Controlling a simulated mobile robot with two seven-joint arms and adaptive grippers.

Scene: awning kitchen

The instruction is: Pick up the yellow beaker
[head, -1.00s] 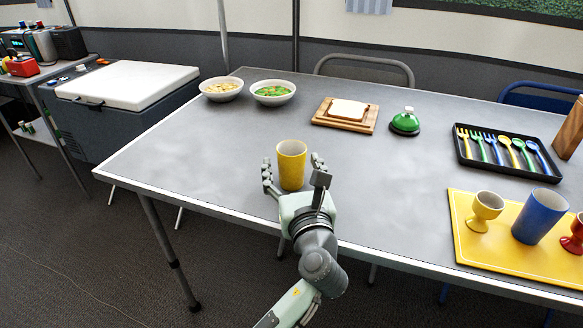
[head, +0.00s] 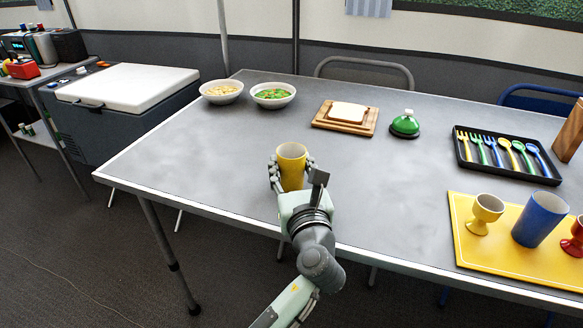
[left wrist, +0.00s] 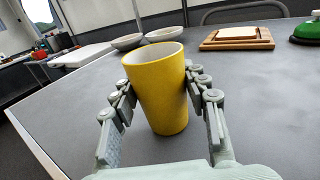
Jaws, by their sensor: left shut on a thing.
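The yellow beaker (head: 291,168) stands upright at the near edge of the grey table, left of the middle. My left gripper (head: 291,178) has its fingers closed on both sides of the beaker. In the left wrist view the beaker (left wrist: 160,90) sits between the fingers of the left gripper (left wrist: 163,98), with its white inside showing at the top. Its base looks to be on or very near the table top; I cannot tell if there is a gap. My right gripper does not show.
On the grey table (head: 200,180), two bowls (head: 272,95) stand at the back left. A bread board (head: 345,118) and a green bell-shaped thing (head: 405,124) are behind the beaker. A cutlery tray (head: 508,156) and a yellow mat (head: 490,252) with cups lie at the right.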

